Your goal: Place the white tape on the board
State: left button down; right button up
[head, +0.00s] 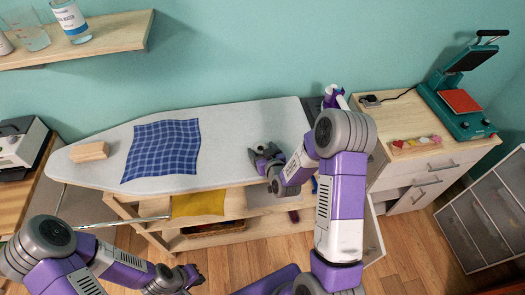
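The board, a long ironing board with a pale grey-white top (240,125), stretches along the wall. A blue checked cloth (162,148) lies flat on its left half. My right gripper (262,154) is over the right half of the board. Its fingers are small and dark here, and I cannot tell whether they are open or hold anything. My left gripper (192,276) is low in front of the board, above the floor, and its finger opening is unclear. I cannot make out the white tape; it may be hidden behind my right arm.
A wooden block (90,151) sits on the board's left end. A yellow cloth (197,203) lies on the shelf below. A wall shelf (110,36) holds containers.

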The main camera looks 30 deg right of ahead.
dwell(0.3)
jog(key=shift+r+p, duration=0.25)
jog(key=shift+p, duration=0.05)
jog(key=v, duration=0.6)
jog(key=shift+s, duration=0.25)
jog(key=shift+p+v, duration=2.75)
jog(key=shift+p, duration=2.55)
